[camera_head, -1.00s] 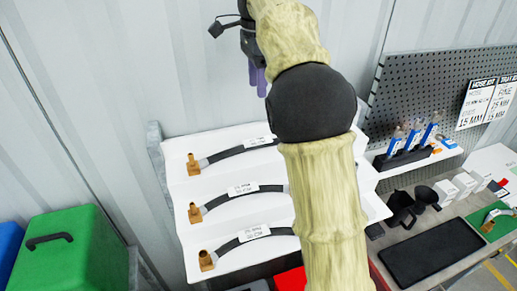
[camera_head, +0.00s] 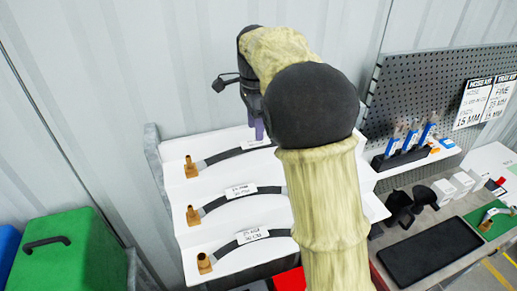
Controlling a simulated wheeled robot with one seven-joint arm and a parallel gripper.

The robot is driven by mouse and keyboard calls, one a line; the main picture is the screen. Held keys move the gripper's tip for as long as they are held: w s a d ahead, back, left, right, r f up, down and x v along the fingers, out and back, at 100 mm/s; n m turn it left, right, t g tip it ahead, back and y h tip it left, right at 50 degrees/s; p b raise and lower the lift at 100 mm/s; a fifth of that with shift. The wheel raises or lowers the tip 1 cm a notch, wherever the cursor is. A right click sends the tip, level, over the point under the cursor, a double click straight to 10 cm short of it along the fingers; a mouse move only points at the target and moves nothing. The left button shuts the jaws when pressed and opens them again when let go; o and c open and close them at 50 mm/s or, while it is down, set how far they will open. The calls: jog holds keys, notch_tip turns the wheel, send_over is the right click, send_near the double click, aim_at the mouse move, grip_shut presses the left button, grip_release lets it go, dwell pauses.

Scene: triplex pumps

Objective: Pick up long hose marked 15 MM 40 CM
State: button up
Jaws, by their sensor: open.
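Three black hoses with brass end fittings and white labels lie on a white stepped rack (camera_head: 176,150): a top hose (camera_head: 222,155), a middle hose (camera_head: 216,202) and a bottom hose (camera_head: 225,248). The label print is too small to read surely, so I cannot tell which is marked 15 MM 40 CM. My gripper (camera_head: 257,130), with purple fingers, is open at the top hose, over or beside its label. Whether it touches the hose cannot be told. My arm hides the right ends of the hoses.
A green case (camera_head: 75,255) stands at lower left. A grey pegboard (camera_head: 400,85) with signs is at right, above a bench with a black tray (camera_head: 430,250), small white boxes (camera_head: 450,188) and blue-capped items (camera_head: 410,138). A corrugated wall is close behind the rack.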

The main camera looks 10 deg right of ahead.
aim_at(256, 145)
jog(key=shift+f, duration=0.1)
jog(key=f, duration=0.1)
jog(key=f+p, duration=0.1)
jog(key=f, duration=0.1)
jog(key=f+p, duration=0.1)
jog(key=shift+s+f, duration=0.35)
jog(key=shift+f, duration=0.25)
jog(key=shift+w+d, duration=0.1)
jog(key=shift+c, duration=0.5)
grip_shut()
